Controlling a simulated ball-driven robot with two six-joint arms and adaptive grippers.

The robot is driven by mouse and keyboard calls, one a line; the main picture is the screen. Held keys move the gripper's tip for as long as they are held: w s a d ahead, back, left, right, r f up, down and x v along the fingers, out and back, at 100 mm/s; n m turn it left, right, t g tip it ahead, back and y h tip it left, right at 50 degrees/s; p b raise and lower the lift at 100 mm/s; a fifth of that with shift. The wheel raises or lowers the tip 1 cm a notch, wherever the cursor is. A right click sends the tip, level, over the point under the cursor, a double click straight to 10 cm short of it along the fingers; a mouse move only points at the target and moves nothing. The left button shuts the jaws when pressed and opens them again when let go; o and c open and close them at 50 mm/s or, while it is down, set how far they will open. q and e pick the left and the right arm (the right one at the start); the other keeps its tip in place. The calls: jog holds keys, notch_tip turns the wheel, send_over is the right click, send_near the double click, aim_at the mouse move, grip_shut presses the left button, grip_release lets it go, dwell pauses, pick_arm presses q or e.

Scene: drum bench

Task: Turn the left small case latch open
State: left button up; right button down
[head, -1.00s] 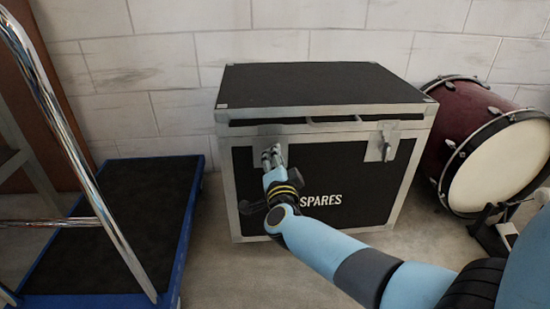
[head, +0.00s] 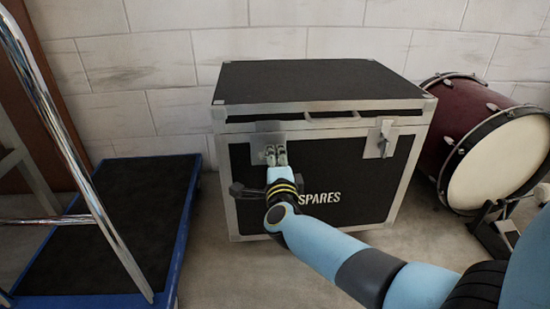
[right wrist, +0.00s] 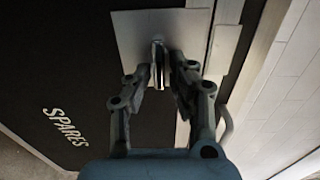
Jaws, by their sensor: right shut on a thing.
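The black case (head: 320,175) with metal edges and the word SPARES stands against the wall. Its left latch plate (head: 268,136) is on the front near the upper left corner, partly hidden by my right gripper (head: 275,153). In the right wrist view, my right gripper (right wrist: 168,72) is shut on the left latch (right wrist: 157,66), a thin metal tab that stands out from its plate (right wrist: 130,35). The right latch (head: 383,140) sits on the front near the upper right corner. My left gripper is not in view.
A blue-edged cart (head: 120,220) with a chrome rail (head: 75,150) stands to the left of the case. A dark red bass drum (head: 490,145) with a pedal (head: 492,228) is at the right. Bare floor lies in front of the case.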

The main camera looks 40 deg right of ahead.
jog(key=shift+f, duration=0.2)
jog(key=c, duration=1.4)
grip_release()
jog(key=shift+o, duration=0.2)
jog(key=v, duration=1.2)
jog(key=shift+s, duration=0.1)
